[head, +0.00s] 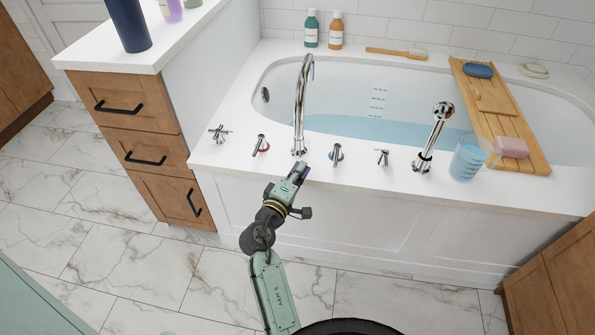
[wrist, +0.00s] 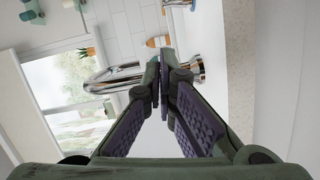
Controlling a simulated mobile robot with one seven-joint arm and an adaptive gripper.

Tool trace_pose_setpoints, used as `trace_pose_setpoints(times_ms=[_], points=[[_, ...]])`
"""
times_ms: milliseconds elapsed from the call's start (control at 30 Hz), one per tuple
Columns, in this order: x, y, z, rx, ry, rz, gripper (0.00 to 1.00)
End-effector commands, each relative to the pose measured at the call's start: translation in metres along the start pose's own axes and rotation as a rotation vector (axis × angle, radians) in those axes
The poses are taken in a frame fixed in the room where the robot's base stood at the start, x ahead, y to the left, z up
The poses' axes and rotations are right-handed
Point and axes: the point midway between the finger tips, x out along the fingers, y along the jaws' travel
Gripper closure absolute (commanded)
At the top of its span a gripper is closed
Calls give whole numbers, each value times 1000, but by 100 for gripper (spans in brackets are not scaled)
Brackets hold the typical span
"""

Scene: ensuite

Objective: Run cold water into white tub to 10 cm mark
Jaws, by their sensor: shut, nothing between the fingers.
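The white tub (head: 350,72) holds pale blue water (head: 390,129); a column of small blue marks (head: 378,102) stands on its far inner wall above the water, its figures too small to read. The chrome spout (head: 300,100) arches over the near rim; no stream is visible from it. A blue-ringed lever (head: 336,154) is right of the spout, a red-ringed lever (head: 261,145) left. My gripper (head: 300,168) is shut and empty, just in front of the spout's base and left of the blue-ringed lever. In the wrist view, my gripper (wrist: 164,62) overlaps the spout (wrist: 112,78).
Cross handles stand at left (head: 218,133) and right (head: 383,157) on the rim. A hand shower (head: 435,138), a clear blue cup (head: 467,160) and a wooden bath tray (head: 528,130) are farther right. A drawer cabinet (head: 135,120) stands left of the tub.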

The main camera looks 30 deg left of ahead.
Motion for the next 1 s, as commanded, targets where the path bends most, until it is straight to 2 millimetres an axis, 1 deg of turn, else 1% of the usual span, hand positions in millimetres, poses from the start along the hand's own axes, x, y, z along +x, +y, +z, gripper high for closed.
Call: trace_pose_setpoints(times_ms=[33,100,267,300,400,533,667,1000], points=[[13,4,0,1,-4,1,100],[28,4,0,1,-4,1,100],[61,3,0,2,-3,0,100],[62,2,8,1,-6,-4,100],[64,1,24,1,-5,-4,100],[67,1,34,3,-2,-2,100],[68,0,39,3,-2,-2,100],[68,-1,41,3,-2,-2,100]])
